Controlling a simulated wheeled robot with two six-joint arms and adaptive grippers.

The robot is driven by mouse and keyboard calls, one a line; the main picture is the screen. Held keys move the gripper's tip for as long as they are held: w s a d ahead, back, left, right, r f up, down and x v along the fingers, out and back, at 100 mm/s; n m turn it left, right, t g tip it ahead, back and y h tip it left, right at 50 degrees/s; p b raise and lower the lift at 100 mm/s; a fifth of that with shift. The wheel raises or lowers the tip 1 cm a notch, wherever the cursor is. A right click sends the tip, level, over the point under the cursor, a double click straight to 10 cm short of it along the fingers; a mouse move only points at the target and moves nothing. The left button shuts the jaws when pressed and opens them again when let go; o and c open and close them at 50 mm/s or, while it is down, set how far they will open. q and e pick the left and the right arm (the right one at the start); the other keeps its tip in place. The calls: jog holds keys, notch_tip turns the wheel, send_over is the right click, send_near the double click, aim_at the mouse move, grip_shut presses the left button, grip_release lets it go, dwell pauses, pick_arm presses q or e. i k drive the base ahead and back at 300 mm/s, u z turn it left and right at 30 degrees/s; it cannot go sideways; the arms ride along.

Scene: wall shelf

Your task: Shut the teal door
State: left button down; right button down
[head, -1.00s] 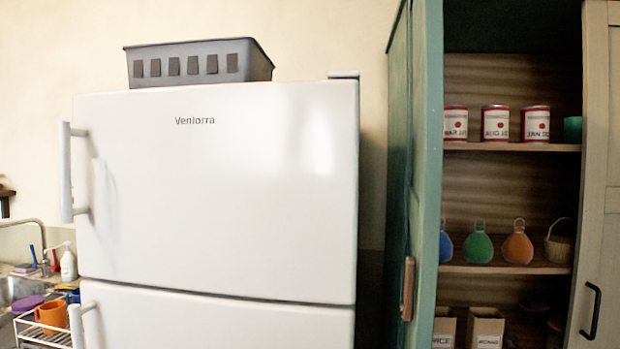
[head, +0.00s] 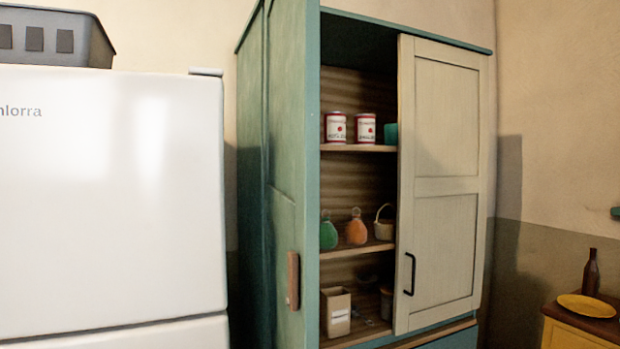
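The tall teal cabinet (head: 312,150) stands right of the fridge. A teal panel with a wooden handle (head: 293,280) is at its left, seen at a steep angle; it looks like the teal door (head: 285,225), standing open. Its hinge line is hard to make out. The left part of the cabinet front is uncovered and shows the shelves. A cream door (head: 445,185) with a black handle (head: 409,273) covers the right part. Neither of my grippers is in view.
A white fridge (head: 110,200) with a grey basket (head: 55,38) on top stands close at left. Cans (head: 336,127), bottle-like items (head: 356,228), a wicker basket (head: 383,228) and a box (head: 336,312) are on the shelves. A yellow side table (head: 575,335) is at lower right.

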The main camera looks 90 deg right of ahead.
aim_at(292, 84)
jog(key=z, duration=2.6)
jog(key=i, duration=0.5)
jog(key=z, duration=0.6)
jog(key=k, duration=0.65)
jog(key=u, duration=0.05)
